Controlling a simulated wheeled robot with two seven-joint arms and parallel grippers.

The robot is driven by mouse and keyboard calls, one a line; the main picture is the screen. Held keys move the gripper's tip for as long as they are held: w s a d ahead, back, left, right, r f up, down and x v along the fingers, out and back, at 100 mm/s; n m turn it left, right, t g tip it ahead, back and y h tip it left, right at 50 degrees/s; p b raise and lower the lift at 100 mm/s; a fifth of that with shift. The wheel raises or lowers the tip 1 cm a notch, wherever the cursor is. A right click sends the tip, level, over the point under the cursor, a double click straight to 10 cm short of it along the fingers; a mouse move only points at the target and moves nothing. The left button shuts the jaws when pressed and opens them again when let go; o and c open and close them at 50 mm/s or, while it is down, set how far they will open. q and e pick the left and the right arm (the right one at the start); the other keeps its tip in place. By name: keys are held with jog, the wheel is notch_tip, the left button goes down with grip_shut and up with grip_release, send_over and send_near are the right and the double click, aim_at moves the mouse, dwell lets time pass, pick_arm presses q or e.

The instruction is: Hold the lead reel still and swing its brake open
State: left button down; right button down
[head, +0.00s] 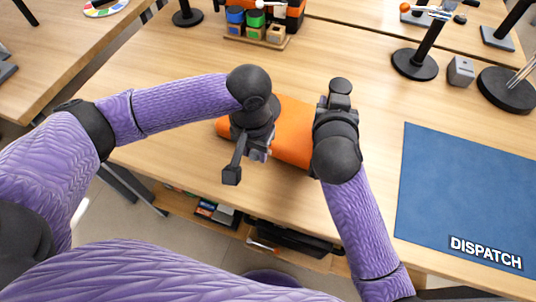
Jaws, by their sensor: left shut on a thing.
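My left gripper (257,153) points down over the near left part of an orange slab-like thing (290,128) on the desk. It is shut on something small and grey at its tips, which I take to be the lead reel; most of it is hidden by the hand. I cannot make out the brake. My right gripper (338,92) is at the right end of the orange thing, pointing away from me. Its own wrist and hand hide its fingertips, so I cannot see its opening or whether it touches anything.
A blue mat (470,190) marked DISPATCH lies on the right. A rack of coloured blocks (256,28) stands at the back. A black round-based stand (414,64) and a small grey block (461,70) are at the back right.

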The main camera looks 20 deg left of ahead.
pick_arm(q)
jog(key=shift+w+a, duration=0.1)
jog(key=shift+a, duration=0.55)
pick_arm(e)
jog(key=shift+f, duration=0.3)
pick_arm(q)
jog(key=shift+w+a, duration=0.4)
jog(key=shift+a, duration=0.15)
jog(key=shift+c, duration=1.4)
grip_release()
pick_arm(e)
jog(key=shift+r, duration=0.1)
jog(key=shift+c, duration=0.9)
grip_release()
jog(key=shift+r, duration=0.1)
pick_arm(q)
notch_tip(320, 180, up, 12)
